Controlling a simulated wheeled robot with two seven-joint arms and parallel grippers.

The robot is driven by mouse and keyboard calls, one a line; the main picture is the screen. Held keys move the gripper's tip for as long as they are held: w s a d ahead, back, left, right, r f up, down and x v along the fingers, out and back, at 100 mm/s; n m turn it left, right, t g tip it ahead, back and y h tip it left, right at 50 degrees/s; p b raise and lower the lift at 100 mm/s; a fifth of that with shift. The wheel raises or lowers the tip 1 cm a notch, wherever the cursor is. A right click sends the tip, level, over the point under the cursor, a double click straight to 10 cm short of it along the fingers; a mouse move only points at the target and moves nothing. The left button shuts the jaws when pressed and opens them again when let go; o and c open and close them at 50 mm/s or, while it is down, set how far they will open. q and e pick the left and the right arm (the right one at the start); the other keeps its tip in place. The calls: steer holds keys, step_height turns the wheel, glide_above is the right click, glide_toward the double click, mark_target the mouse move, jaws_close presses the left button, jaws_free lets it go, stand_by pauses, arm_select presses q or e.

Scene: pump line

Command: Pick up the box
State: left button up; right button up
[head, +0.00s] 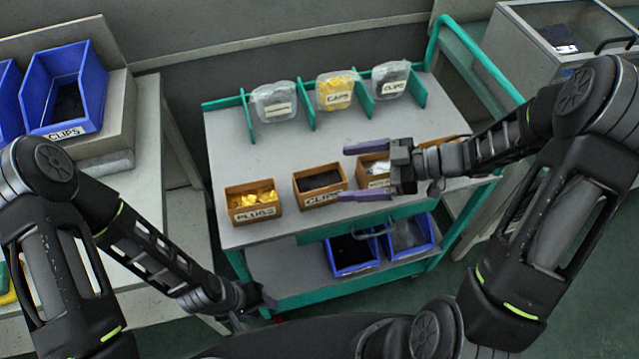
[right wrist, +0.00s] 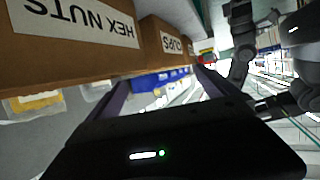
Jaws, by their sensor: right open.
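Several brown open boxes stand in a row on the grey cart top. The plugs box (head: 254,213) holds yellow pieces, and the clips box (head: 322,198) holds dark contents. The hex nuts box (head: 374,182) is partly hidden by my right gripper (head: 346,172). That gripper is open, its two purple fingers pointing left over the row. In the right wrist view the hex nuts box (right wrist: 70,45) looms close beside the open gripper (right wrist: 160,92), with the clips box (right wrist: 165,45) beyond it. No box is held. My left gripper (head: 262,300) is low by the cart's lower shelf; its jaws are unclear.
Bags of parts (head: 338,90) stand between green dividers at the cart's back. Another brown box (head: 436,157) is partly hidden behind my right arm. Blue bins (head: 352,254) sit on the lower shelf. A blue clips bin (head: 62,88) stands on the left bench.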

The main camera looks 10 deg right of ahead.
mark_target(320, 175)
steer(key=shift+a, duration=0.15)
steer(key=p+x, duration=0.1)
steer(key=x, duration=0.4)
steer(key=shift+a, duration=0.1)
steer(key=shift+c, duration=0.4)
steer(key=c, duration=1.7)
steer(key=shift+r, duration=0.1)
step_height(320, 175, up, 10)
stand_by(0.6)
